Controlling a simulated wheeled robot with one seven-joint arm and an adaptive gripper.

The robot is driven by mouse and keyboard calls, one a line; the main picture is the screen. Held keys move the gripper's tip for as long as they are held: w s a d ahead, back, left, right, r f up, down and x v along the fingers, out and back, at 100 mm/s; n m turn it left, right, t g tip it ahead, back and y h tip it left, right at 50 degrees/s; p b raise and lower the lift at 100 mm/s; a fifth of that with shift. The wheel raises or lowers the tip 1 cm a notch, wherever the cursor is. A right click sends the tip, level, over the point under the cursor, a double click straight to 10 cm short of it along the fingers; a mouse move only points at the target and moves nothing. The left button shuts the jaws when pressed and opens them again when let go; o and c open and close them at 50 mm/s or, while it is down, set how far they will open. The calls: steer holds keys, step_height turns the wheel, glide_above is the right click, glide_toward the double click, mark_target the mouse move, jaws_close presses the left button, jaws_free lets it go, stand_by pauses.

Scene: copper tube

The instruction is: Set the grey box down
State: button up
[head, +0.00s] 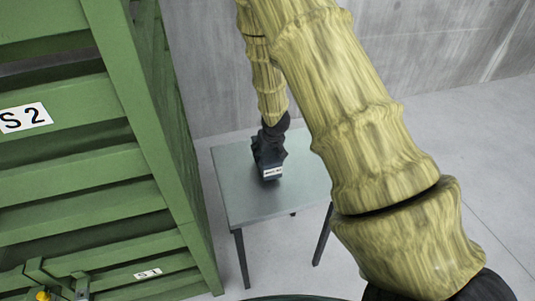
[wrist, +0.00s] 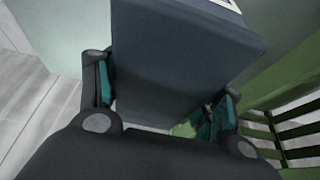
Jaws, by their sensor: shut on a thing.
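The grey box (wrist: 185,55) is dark blue-grey and fills the middle of the wrist view. My gripper (wrist: 165,95) is shut on it, with one finger on each side. In the head view the box (head: 268,172) is small, with a white label on its near side, and appears over the middle of a grey-green table (head: 235,195). My gripper (head: 268,152) is above it, dark and partly merged with it. I cannot tell whether the box's underside touches the tabletop.
A tall green rack (head: 160,120) with S1 and S2 labels stands at the left, close to the table's left edge. A concrete wall (head: 205,60) is behind the table. The tabletop around the box looks clear. Open floor (head: 480,160) lies to the right.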

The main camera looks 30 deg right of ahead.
steer(key=shift+f, duration=0.85)
steer(key=shift+f, duration=0.15)
steer(key=o, duration=1.4)
steer(key=shift+c, duration=0.2)
steer(key=shift+s+r, duration=0.2)
steer(key=shift+r, duration=0.5)
steer(key=shift+b+v, duration=0.45)
steer(key=shift+v, duration=4.95)
steer(key=shift+s+a, duration=0.1)
